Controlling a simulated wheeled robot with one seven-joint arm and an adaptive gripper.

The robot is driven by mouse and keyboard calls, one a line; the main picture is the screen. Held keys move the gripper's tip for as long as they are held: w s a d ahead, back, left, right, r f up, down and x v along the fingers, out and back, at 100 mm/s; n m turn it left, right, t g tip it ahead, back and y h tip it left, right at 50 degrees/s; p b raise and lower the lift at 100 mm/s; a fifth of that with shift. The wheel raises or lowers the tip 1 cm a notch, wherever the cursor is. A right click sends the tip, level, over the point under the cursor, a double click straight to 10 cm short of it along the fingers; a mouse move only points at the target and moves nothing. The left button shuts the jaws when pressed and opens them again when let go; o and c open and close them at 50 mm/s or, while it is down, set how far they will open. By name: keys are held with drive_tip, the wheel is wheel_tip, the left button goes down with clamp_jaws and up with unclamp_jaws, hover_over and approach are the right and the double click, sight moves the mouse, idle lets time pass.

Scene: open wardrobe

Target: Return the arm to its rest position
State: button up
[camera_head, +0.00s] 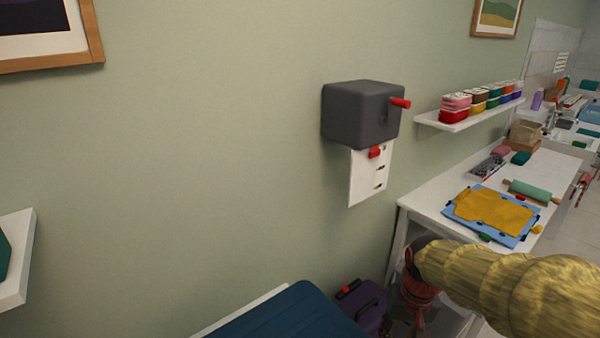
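My arm (510,285) reaches in from the lower right, a thick yellow, rough-textured link. At its left end is a dark joint, with a red part pointing down that appears to be my gripper (418,300). It hangs in front of the white table's (415,205) near end, beside a dark purple case (368,305). Its fingers are too small and dark to tell open from shut, and I see nothing clearly held.
A dark grey box (355,115) with a red handle is on the green wall above a white sheet (365,178). A shelf (470,118) holds several colored containers. On the table lie a blue mat (525,240) with yellow material and a green rolling pin (530,192). A dark blue surface (290,318) is below.

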drive_tip(key=s+a+r+n+t, duration=0.1)
drive_tip(key=s+a+r+t, duration=0.2)
drive_tip(key=s+r, duration=0.8)
drive_tip(key=s+t, duration=0.1)
drive_tip(key=s, duration=0.2)
drive_tip(key=shift+r+n+t, duration=0.3)
drive_tip(key=shift+r+t, duration=0.1)
